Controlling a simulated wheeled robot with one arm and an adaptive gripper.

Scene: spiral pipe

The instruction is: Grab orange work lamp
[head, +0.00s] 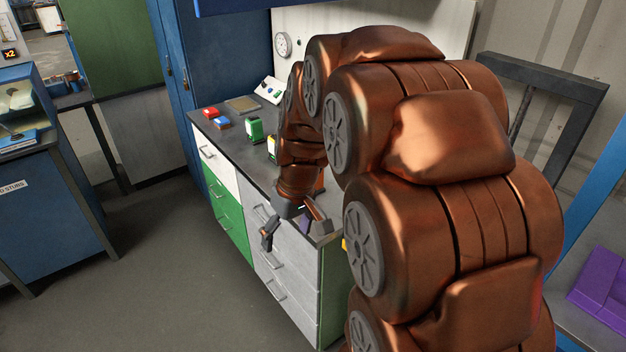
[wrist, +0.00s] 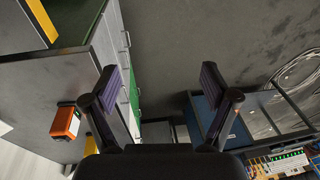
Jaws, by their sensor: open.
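The orange work lamp (wrist: 65,122) stands on the grey cabinet top in the wrist view, at the left, with a pale side and dark end parts. In the head view only a small orange patch (head: 320,184) shows beside my arm, probably the lamp; the rest is hidden by the arm. My gripper (wrist: 165,88) is open and empty, its two fingers spread wide. In the wrist view the lamp lies left of the left finger, outside the space between the fingers. In the head view my gripper (head: 294,231) hangs at the front edge of the cabinet, above the drawers.
The drawer cabinet (head: 275,247) has grey, white and green fronts. A blue workbench (head: 62,215) stands at the left. The floor (head: 170,270) between is clear.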

